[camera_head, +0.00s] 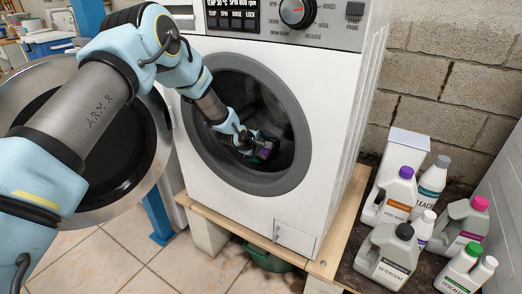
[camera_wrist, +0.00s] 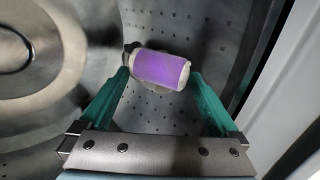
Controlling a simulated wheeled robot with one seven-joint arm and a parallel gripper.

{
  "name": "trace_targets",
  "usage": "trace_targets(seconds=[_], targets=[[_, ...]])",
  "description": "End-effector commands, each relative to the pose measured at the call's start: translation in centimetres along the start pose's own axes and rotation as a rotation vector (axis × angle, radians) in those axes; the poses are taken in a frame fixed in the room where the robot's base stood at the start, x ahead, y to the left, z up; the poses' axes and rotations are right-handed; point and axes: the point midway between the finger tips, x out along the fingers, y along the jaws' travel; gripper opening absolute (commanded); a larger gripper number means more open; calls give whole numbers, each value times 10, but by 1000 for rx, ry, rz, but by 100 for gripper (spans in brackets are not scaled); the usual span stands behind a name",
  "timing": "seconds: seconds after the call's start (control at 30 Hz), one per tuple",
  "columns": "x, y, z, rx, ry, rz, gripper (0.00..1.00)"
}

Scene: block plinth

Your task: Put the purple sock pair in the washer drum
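The washer drum (camera_head: 285,118) is the dark opening in the front of the white washer, with its round door (camera_head: 150,180) swung open to the left. My arm reaches through the opening. My gripper (camera_head: 259,146) is inside the drum. The purple sock pair (camera_head: 265,152) is a small purple roll with pale ends, at my fingertips. In the wrist view the purple sock pair (camera_wrist: 162,70) lies across between the two green fingertips (camera_wrist: 159,78), which meet its ends. Perforated metal drum wall (camera_wrist: 215,35) shows behind it. Any gap to the wall is hard to judge.
The grey door ring (camera_head: 250,185) surrounds my arm. The washer (camera_head: 330,75) stands on a wooden board on blocks (camera_head: 208,232). Several detergent bottles (camera_head: 390,250) stand at the right. A green tub (camera_head: 268,258) is below the washer.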

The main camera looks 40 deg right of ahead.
Motion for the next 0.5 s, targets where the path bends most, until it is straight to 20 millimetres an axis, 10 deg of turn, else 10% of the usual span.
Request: trace_targets(seconds=[0.5], targets=[[-11, 2, 0, 0, 0, 0, 100]])
